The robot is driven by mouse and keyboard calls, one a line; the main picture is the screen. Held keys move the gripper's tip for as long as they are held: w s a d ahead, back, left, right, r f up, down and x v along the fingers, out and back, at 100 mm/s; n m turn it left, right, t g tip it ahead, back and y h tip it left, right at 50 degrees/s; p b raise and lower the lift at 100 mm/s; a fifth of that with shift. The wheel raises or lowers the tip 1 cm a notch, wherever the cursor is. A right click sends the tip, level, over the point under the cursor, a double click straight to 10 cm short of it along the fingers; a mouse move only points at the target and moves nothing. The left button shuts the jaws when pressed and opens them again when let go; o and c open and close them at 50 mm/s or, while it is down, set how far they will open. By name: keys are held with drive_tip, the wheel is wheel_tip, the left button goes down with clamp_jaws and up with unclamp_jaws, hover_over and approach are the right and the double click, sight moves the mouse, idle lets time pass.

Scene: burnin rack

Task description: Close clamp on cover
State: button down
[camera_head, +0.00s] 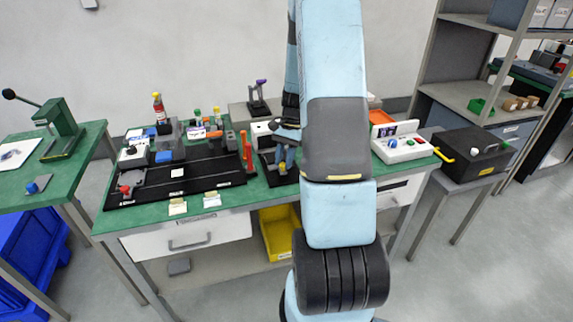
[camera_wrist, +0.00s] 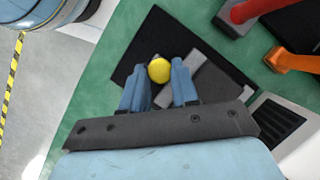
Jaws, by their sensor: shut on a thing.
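My gripper (camera_wrist: 162,82) is shut on a yellow round-ended knob (camera_wrist: 159,70), which shows between its two blue fingers in the wrist view. The knob appears to be the end of a clamp handle; the rest of the clamp is hidden. Below it are a grey flat piece (camera_wrist: 212,92), possibly the cover, and a black base plate (camera_wrist: 146,40). Whether the clamp touches the cover cannot be told. In the head view my gripper (camera_head: 285,158) is low over the black plate (camera_head: 272,178) on the green bench, partly behind my arm.
A red handle (camera_wrist: 245,10) and an orange handle (camera_wrist: 292,60) stand close to the right of my gripper in the wrist view. A long black fixture (camera_head: 180,180) lies to the left in the head view. A white control box (camera_head: 402,147) stands on the right.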

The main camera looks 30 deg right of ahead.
drive_tip(key=shift+w+d+r, duration=0.1)
drive_tip(key=shift+w, duration=0.25)
drive_tip(key=c, duration=0.8)
unclamp_jaws()
drive_tip(key=shift+c, duration=0.2)
drive_tip(key=v, duration=1.3)
drive_tip(key=shift+d+r, duration=0.2)
drive_tip(key=shift+r, duration=0.05)
drive_tip(key=shift+w, duration=0.1)
